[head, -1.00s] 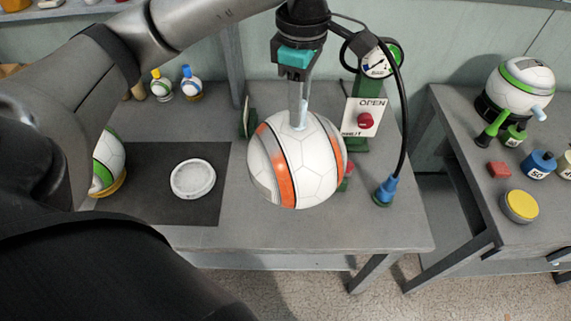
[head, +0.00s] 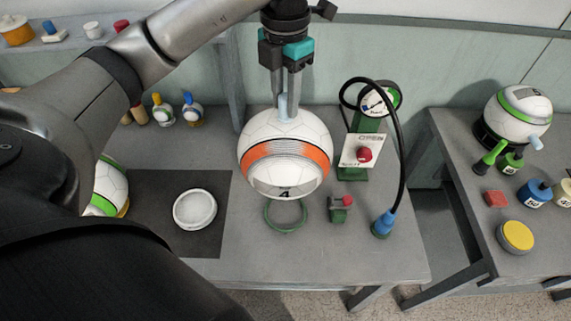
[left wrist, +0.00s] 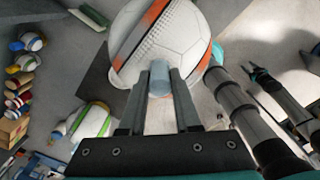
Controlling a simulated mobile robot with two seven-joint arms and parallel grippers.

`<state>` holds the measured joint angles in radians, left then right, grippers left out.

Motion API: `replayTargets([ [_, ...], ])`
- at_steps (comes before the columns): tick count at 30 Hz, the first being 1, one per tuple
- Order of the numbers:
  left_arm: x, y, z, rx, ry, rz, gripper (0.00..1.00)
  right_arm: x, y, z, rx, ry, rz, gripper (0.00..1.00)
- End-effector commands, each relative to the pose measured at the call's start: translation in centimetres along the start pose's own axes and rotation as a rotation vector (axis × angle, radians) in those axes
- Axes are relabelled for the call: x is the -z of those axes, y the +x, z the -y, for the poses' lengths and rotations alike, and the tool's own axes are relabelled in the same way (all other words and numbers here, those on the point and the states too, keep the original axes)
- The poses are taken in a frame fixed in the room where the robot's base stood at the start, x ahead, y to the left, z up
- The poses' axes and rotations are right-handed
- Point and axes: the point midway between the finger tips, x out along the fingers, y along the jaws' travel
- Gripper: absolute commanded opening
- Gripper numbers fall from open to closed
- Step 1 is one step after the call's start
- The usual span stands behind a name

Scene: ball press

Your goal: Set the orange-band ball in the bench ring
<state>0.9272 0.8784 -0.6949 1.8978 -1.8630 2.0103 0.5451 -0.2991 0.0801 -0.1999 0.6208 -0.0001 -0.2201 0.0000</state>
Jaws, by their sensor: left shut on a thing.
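The orange-band ball (head: 287,176) is white with an orange band, dark stripes and a number 4. My left gripper (head: 288,100) is shut on the light blue stem on top of the ball, and it holds the ball up over the bench. The left wrist view shows the same grip on the blue stem (left wrist: 159,80). The green bench ring (head: 286,229) shows just below the ball in the head view; the ball hides its far part. I cannot tell the gap between them. My right gripper is not in the head view; dark arm parts show at the right of the left wrist view.
A white round dish (head: 195,209) lies on a dark mat (head: 150,222). A green-band ball (head: 108,188) sits at left. Right of the ring stand a small red-knobbed block (head: 341,209), a gauge stand with an OPEN sign (head: 363,151) and a hose with a blue end (head: 383,223).

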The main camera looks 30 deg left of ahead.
Motion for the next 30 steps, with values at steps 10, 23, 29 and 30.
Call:
replayTargets([
  [10, 0.2, 7.4, 0.1, 0.004, 0.002, -0.006, 0.0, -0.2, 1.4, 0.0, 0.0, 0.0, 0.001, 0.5],
  [23, 0.0, 13.7, 0.1, 0.001, 0.004, 0.001, 0.0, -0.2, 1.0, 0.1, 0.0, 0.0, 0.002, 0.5],
  [29, 0.0, 16.1, 0.1, 0.003, 0.004, -0.002, 0.0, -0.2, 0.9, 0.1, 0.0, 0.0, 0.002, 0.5],
  [30, 0.0, 16.7, 0.1, 0.002, 0.004, -0.002, 0.0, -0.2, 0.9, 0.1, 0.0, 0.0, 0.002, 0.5],
])
